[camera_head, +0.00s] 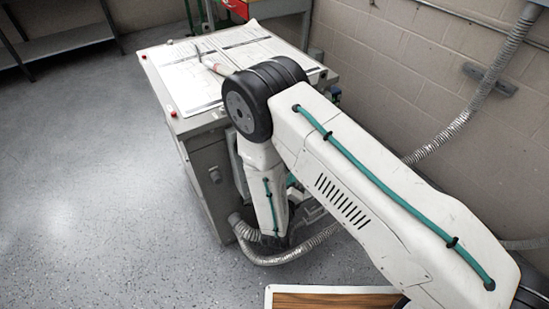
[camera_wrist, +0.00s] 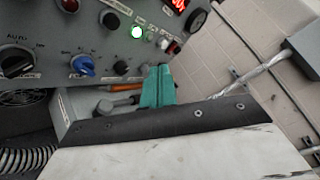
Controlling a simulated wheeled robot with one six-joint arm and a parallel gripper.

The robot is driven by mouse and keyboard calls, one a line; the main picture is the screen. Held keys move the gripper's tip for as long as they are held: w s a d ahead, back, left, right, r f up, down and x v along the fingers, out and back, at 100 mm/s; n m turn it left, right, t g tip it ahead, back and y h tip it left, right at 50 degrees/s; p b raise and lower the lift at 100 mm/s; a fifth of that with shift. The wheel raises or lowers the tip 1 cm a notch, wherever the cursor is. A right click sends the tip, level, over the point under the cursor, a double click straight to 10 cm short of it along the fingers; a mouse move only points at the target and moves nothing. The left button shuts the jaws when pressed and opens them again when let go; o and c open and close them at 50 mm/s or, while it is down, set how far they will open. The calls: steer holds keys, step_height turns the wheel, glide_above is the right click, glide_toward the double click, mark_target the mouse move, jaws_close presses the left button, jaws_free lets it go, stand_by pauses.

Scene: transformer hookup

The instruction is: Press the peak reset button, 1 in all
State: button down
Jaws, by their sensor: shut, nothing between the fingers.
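My gripper (camera_wrist: 161,70) shows in the wrist view as teal fingers, closed together and empty, below and in front of a grey control panel (camera_wrist: 108,52). The panel carries a lit white-green button (camera_wrist: 137,32), a red indicator or button (camera_wrist: 173,47), a blue knob (camera_wrist: 82,65) and black knobs (camera_wrist: 110,20). Small labels are too blurred to read, so I cannot tell which control is the peak reset button. The fingertips appear apart from the panel controls. In the head view my arm hides the gripper and the panel face.
The grey cabinet (camera_head: 205,155) stands against a block wall, with sheets of paper (camera_head: 190,85) on top. A flexible metal hose (camera_head: 285,257) curves at its base. A wood-topped surface (camera_head: 330,300) is at the front edge.

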steer(key=w+a+f, duration=0.1)
steer(key=w+a, duration=0.3)
steer(key=w, duration=0.3)
steer(key=shift+a+f, duration=0.25)
steer(key=shift+a, duration=0.1)
steer(key=shift+w, duration=0.1)
stand_by(1.8)
steer(key=shift+w+a, duration=0.25)
steer(key=shift+w, duration=0.05)
steer(key=shift+w+a+f, duration=0.1)
steer(key=shift+w+a, duration=0.1)
steer(key=shift+w, duration=0.15)
stand_by(0.6)
steer(key=shift+s, duration=0.1)
steer(key=shift+s+d, duration=0.45)
steer(key=shift+s, duration=0.15)
steer(key=shift+s, duration=0.1)
steer(key=s+d, duration=0.1)
steer(key=s, duration=0.1)
steer(key=s+d+r, duration=0.1)
steer(key=s, duration=0.1)
steer(key=shift+d, duration=0.35)
